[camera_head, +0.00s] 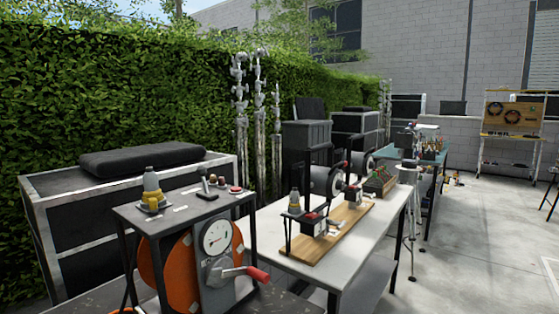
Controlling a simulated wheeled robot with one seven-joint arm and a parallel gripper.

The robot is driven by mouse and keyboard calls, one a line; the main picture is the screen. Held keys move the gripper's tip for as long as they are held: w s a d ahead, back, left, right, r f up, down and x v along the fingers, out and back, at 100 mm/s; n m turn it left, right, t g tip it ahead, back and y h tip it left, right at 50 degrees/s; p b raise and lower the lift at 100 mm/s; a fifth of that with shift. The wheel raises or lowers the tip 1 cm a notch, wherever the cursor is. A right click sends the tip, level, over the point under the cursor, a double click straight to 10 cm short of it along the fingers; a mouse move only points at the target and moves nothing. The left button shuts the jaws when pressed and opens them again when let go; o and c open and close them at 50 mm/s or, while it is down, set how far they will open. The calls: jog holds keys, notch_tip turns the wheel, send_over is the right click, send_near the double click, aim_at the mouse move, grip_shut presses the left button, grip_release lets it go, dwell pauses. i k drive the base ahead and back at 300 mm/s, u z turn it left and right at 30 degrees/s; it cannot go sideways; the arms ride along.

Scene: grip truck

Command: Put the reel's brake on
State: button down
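A large orange reel (172,275) sits upright inside a dark metal stand (128,213) at the lower left of the head view. A grey panel with a round white dial (217,237) covers part of the reel's front. Below the dial is a grey crank or lever with a red handle (258,274), pointing right. I cannot tell which part is the brake or how it is set. On the stand's top are a short upright black lever (206,184) and small red knobs (236,189). The reel's lower part is cut off by the frame. My gripper is not in view.
A yellow-and-grey bottle (152,190) stands on the stand's top. A white table (262,232) with a wooden board (338,236) of devices adjoins at right. A large black case (75,235) stands behind at left. Concrete floor (475,255) is open at right.

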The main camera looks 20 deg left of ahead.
aim_at(201, 170)
jog(key=u, duration=0.25)
jog(key=i, duration=1.1)
jog(key=u, duration=0.65)
